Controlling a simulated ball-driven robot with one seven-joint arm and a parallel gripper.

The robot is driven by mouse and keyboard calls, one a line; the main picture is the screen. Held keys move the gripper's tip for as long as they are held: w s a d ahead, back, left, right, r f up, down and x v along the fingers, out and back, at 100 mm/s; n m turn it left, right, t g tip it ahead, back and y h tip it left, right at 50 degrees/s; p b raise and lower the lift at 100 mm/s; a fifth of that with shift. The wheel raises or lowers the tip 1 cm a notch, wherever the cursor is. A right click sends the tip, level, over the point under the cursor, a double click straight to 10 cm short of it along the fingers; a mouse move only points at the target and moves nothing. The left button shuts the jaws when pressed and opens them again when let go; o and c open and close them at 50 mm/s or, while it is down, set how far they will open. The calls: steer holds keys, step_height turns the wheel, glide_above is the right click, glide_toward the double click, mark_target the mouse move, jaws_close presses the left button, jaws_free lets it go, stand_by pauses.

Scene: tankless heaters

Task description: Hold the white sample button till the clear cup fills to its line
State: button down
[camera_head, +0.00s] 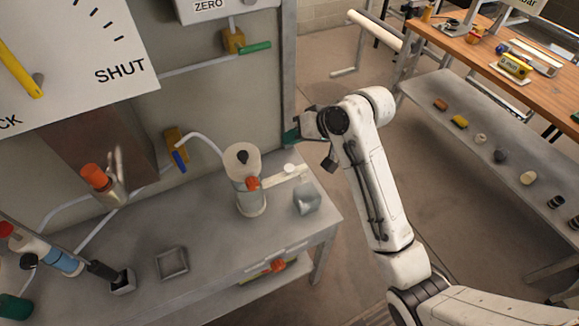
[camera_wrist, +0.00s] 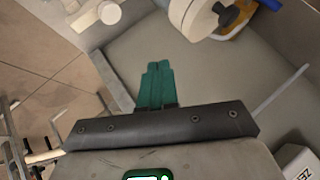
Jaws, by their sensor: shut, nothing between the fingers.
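The white sample button (camera_head: 289,168) is a small round knob on a pale bar beside a white cylinder (camera_head: 242,200) with an orange tap. The button also shows at the top left of the wrist view (camera_wrist: 108,12), apart from my fingers. The clear cup (camera_head: 307,199) stands on the grey bench below the bar's outer end; its line and any water in it are too small to make out. My gripper (camera_head: 292,136) is above and behind the button, near the panel's right edge. Its green fingers (camera_wrist: 157,75) are shut and empty, touching nothing visible.
A yellow valve with a blue handle (camera_head: 179,160) and pale pipe stand left of the cylinder. A wooden table (camera_head: 474,55) and low shelf stand right, across open floor.

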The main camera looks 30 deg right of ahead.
steer(key=f, duration=0.1)
steer(key=b, duration=0.5)
glide_above(293, 168)
step_height(293, 168, down, 4)
steer(key=shift+f, duration=0.25)
steer(key=shift+f+b, duration=0.4)
steer(key=shift+f, duration=0.75)
steer(key=shift+f, duration=0.1)
stand_by(0.5)
steer(key=shift+f, duration=0.3)
steer(key=shift+s+f, duration=0.1)
steer(key=shift+f, duration=0.45)
stand_by(1.5)
stand_by(1.7)
steer(key=shift+r+p, duration=1)
steer(key=shift+p, duration=0.05)
